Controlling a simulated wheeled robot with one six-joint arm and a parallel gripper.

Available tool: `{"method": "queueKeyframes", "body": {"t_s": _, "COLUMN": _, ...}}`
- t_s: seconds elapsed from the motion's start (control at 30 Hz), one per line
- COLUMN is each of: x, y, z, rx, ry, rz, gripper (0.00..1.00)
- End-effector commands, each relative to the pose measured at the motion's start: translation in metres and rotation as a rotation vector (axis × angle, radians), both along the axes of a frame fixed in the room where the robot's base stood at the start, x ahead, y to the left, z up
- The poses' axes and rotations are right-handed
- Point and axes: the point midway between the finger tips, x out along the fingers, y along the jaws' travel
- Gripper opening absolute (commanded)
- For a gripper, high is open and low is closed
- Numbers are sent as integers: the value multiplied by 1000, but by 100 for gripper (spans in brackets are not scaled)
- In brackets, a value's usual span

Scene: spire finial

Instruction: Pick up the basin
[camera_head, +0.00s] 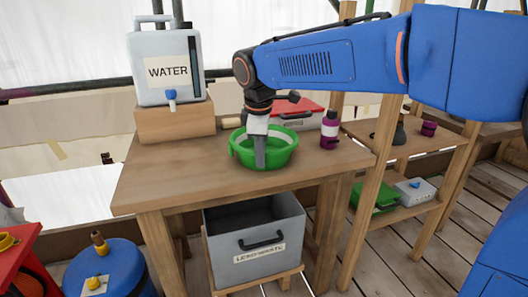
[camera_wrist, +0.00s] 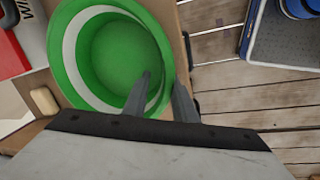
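The green basin (camera_head: 284,150) with a white band stands upright on the wooden table. In the wrist view the basin (camera_wrist: 118,52) fills the upper left, its inside empty. My gripper (camera_head: 260,160) points down at the basin's near side. In the wrist view my gripper (camera_wrist: 164,82) has its fingers apart, one over the inside and one just outside the rim. The rim runs between them with a visible gap on the inner side. Part of the basin's near wall is hidden behind the gripper in the head view.
The table (camera_head: 200,180) also holds a water container (camera_head: 165,65) on a wooden block, a red-lidded case (camera_head: 295,112) behind the basin and a purple bottle (camera_head: 329,130) at right. A grey bin (camera_head: 255,235) stands below. The table's front left is clear.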

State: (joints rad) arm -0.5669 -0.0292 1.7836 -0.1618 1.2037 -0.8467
Motion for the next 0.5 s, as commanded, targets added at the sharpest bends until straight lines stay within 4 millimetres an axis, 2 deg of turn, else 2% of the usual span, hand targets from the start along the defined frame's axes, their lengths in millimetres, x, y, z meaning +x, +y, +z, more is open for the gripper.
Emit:
{"method": "queueKeyframes", "body": {"t_s": 0.17, "x": 4, "y": -1, "z": -16, "rx": 0, "ry": 0, "rz": 0, "gripper": 25}}
{"method": "queueKeyframes", "body": {"t_s": 0.43, "x": 5, "y": -1, "z": -19, "rx": 1, "ry": -1, "rz": 0, "gripper": 25}}
{"method": "queueKeyframes", "body": {"t_s": 0.47, "x": 5, "y": -1, "z": -19, "rx": 1, "ry": -1, "rz": 0, "gripper": 20}}
{"method": "queueKeyframes", "body": {"t_s": 0.5, "x": 5, "y": -1, "z": -19, "rx": 1, "ry": -1, "rz": 0, "gripper": 10}}
